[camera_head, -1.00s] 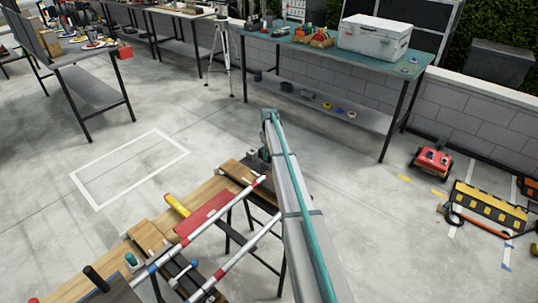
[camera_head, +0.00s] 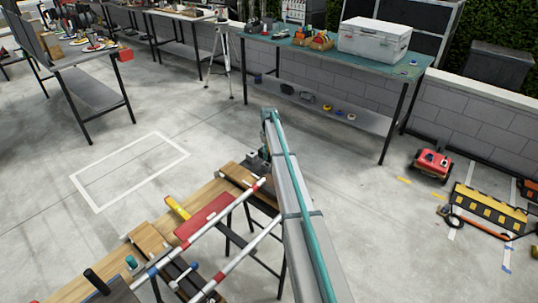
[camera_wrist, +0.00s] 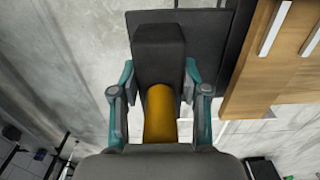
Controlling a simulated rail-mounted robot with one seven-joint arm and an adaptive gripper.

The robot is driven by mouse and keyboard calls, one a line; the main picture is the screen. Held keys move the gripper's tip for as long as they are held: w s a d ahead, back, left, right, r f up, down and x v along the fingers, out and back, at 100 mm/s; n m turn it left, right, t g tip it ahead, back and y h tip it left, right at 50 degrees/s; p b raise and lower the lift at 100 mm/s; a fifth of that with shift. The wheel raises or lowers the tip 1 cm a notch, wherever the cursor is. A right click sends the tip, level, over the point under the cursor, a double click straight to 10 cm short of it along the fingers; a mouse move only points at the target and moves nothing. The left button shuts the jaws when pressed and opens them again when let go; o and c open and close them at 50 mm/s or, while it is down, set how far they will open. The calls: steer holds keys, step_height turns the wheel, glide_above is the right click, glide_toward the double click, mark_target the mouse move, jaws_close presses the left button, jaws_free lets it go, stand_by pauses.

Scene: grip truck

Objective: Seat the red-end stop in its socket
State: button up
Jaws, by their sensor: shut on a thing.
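My gripper (camera_wrist: 159,105) has teal fingers on both sides of a yellow cylindrical part (camera_wrist: 159,112), which joins a dark block (camera_wrist: 159,50). It is shut on this piece. I cannot tell whether this is the red-end stop; no red shows on it. In the head view, my gripper (camera_head: 264,155) is mostly hidden by my arm, near the far end of the wooden bench (camera_head: 205,196). I cannot make out the socket.
A red plate (camera_head: 203,216) and a yellow bar (camera_head: 178,208) lie beside the rails. A black upright post (camera_head: 96,281) and a teal-topped piece (camera_head: 131,262) stand at the near-left end. Open floor lies beyond the bench, with a white-marked rectangle (camera_head: 84,194).

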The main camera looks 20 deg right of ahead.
steer(key=shift+r+p, duration=0.65)
steer(key=shift+r, duration=1.55)
steer(key=shift+r, duration=0.15)
steer(key=shift+r+p, duration=1.2)
steer(key=shift+r, duration=2.45)
